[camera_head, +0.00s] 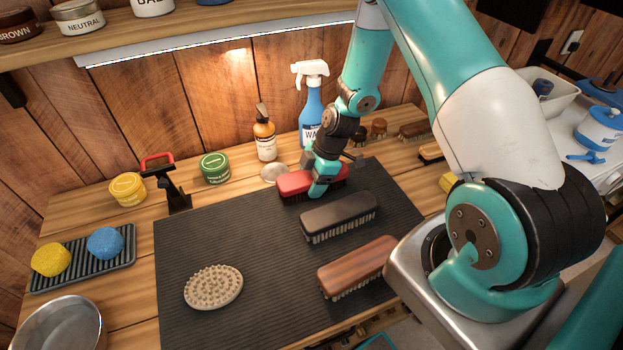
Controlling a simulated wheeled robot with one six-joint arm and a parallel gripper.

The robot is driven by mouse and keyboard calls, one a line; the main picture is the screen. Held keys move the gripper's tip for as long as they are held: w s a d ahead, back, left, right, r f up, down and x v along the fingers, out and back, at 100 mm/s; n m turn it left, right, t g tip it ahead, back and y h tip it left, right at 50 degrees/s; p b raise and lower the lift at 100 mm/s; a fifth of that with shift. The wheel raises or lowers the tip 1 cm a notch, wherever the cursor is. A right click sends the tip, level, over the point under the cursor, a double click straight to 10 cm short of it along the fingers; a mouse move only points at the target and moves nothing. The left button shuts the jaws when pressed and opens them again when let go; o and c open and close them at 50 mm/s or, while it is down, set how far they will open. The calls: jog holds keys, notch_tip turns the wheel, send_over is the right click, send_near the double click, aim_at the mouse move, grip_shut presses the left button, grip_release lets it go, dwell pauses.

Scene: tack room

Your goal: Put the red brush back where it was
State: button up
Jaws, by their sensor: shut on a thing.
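The red brush (296,186) lies at the back of the dark ribbed mat (250,247), bristles down as far as I can tell. My gripper (319,187) comes down on it from above and is shut on its body, covering part of its middle. I cannot tell whether the brush touches the mat or is slightly above it. A black brush (340,214) lies just in front of it, and a brown wooden brush (358,266) lies nearer the front right. An oval pale brush (213,287) lies at the front left of the mat.
Behind the mat stand a blue spray bottle (311,112), an amber bottle (264,138) and a green tin (215,168). A black stand with a red top (172,183) is left of them. Small brushes (414,131) sit at back right. The mat's left-middle is clear.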

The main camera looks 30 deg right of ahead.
jog(key=shift+f, duration=0.2)
jog(key=shift+f, duration=0.1)
jog(key=o, duration=1.4)
jog(key=shift+o, duration=0.2)
